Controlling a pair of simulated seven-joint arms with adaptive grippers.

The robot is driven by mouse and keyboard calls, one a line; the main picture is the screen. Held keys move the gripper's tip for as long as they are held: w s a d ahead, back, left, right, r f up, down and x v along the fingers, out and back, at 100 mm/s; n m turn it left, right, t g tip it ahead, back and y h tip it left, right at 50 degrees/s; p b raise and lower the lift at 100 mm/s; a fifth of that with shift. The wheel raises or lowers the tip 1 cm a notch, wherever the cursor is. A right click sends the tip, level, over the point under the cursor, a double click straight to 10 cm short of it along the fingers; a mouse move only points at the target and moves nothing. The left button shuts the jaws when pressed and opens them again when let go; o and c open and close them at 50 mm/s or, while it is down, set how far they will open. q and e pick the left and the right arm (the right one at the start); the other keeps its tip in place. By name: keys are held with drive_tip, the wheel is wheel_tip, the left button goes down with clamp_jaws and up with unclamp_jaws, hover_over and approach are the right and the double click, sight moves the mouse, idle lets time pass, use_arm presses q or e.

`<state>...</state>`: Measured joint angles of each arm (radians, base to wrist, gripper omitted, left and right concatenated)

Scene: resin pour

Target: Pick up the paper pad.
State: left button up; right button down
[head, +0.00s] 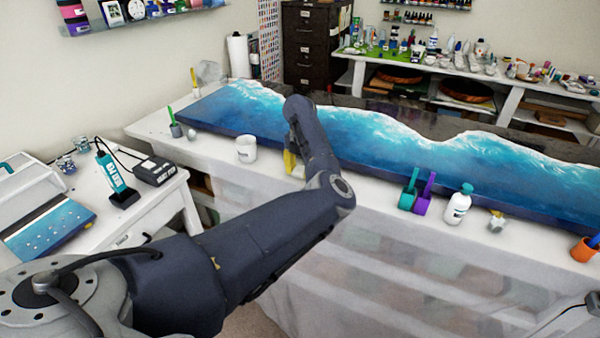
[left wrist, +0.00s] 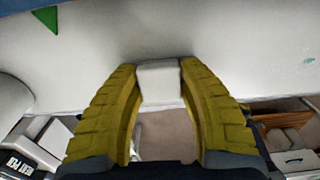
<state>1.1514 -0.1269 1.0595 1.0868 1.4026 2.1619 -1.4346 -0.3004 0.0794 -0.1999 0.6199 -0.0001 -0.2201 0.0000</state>
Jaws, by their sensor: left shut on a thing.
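The paper pad shows in the left wrist view as a small white block (left wrist: 160,84) between the two yellow fingers of my left gripper (left wrist: 159,70). The fingers are shut on it, one on each side. In the head view the left gripper (head: 291,163) is at the front edge of the long white table, mostly hidden behind my own arm. Only a bit of yellow finger shows there, and the pad is hard to make out. I cannot tell whether the pad touches the table. My right gripper is not in view.
A white tub (head: 246,150) stands left of the gripper. The blue wave panel (head: 400,150) lies behind it. A side table (head: 150,205) holds a teal tool (head: 113,173).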

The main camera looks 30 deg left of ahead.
sight(300, 169)
use_arm(q)
drive_tip(key=shift+r, duration=0.1)
wheel_tip(300, 169, up, 20)
idle(0.7)
drive_tip(key=shift+o, duration=0.8)
drive_tip(key=c, duration=0.5)
